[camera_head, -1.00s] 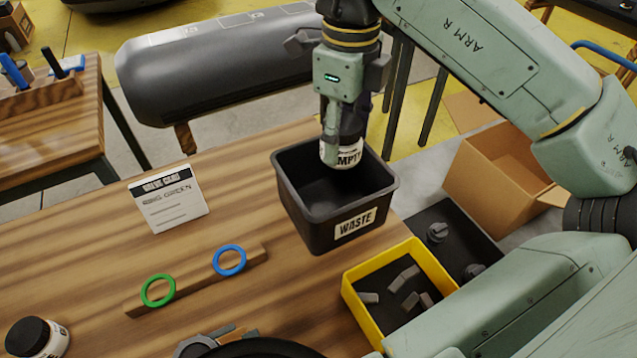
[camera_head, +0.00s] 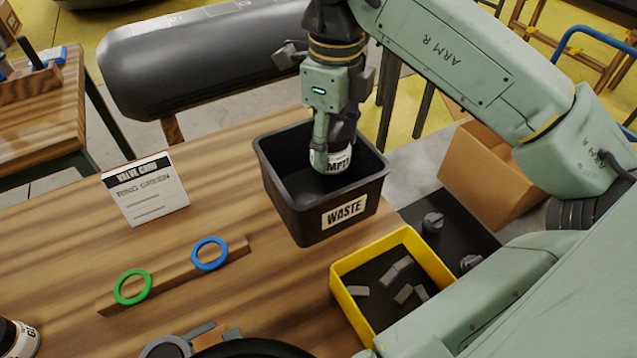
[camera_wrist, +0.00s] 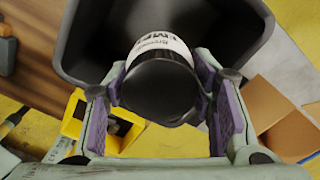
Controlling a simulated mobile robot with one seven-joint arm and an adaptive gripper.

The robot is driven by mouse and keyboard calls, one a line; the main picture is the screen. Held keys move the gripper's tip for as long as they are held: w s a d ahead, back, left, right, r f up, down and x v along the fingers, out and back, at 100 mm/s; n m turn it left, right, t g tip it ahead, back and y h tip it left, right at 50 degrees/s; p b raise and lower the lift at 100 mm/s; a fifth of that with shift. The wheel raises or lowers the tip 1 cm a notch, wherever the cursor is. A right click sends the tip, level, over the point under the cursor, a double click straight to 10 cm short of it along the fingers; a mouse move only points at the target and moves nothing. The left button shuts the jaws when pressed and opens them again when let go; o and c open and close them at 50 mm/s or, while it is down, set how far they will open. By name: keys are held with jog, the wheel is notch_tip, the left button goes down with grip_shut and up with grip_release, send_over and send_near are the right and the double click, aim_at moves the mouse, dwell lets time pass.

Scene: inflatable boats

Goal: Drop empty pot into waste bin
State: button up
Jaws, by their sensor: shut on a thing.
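The empty pot (camera_head: 333,161), white-labelled with a dark lid, is held in my gripper (camera_head: 331,150), which is shut on it. The pot's lower part is inside the opening of the black waste bin (camera_head: 296,222), below the rim level at the back. In the wrist view, the pot's dark lid (camera_wrist: 160,88) sits between the purple-padded fingers of my gripper (camera_wrist: 163,100), with the bin's wall (camera_wrist: 75,45) around and beyond it. The bin stands on the wooden table, with a WASTE label on its front. Whether the pot touches the bin floor cannot be told.
A yellow tray (camera_head: 344,303) with grey pieces stands right of the bin. A card (camera_head: 146,190), a green ring (camera_head: 133,287) and a blue ring (camera_head: 209,253) on a wooden strip are left. Another pot (camera_head: 18,338) is at lower left. A cardboard box (camera_head: 480,175) stands behind right.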

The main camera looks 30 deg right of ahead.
jog(key=shift+f, duration=0.35)
jog(key=o, duration=1.3)
jog(key=shift+c, duration=0.2)
notch_tip(320, 180, up, 8)
jog(key=shift+f, duration=0.2)
jog(key=shift+s, duration=0.1)
